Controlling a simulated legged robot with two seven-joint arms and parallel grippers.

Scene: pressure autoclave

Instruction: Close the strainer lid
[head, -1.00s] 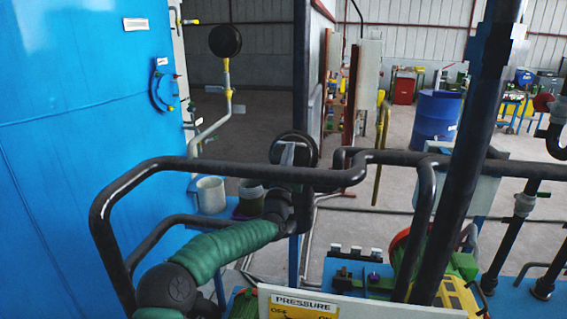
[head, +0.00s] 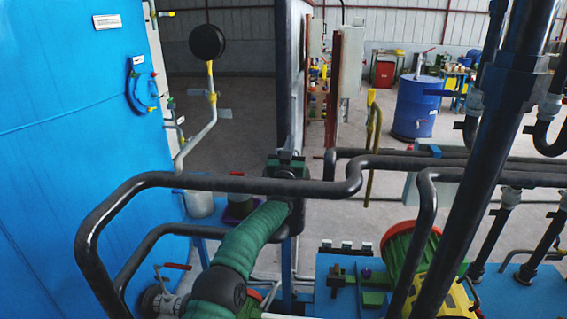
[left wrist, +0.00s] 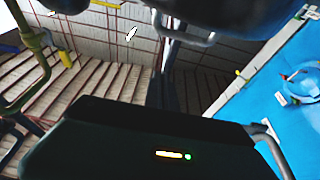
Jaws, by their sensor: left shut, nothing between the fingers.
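My left arm comes up from the bottom in the head view, and its dark gripper (head: 287,168) points away behind the black rail. The gripper is shut and empty; its fingertips are mostly hidden by its own body. In the left wrist view its dark housing (left wrist: 165,145) fills the lower middle. I cannot clearly make out the strainer lid in either view. A pale cylinder (head: 199,204) and a dark purple pot (head: 239,206) stand left of the gripper, apart from it; I cannot tell whether either belongs to the strainer. My right gripper is not in view.
Black tubular rails (head: 140,182) cross in front of my arm. A thick black post (head: 478,150) stands at right. The large blue vessel (head: 70,130) fills the left side. A green-and-red machine (head: 408,255) sits lower right. Open floor lies beyond, with a blue drum (head: 415,108).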

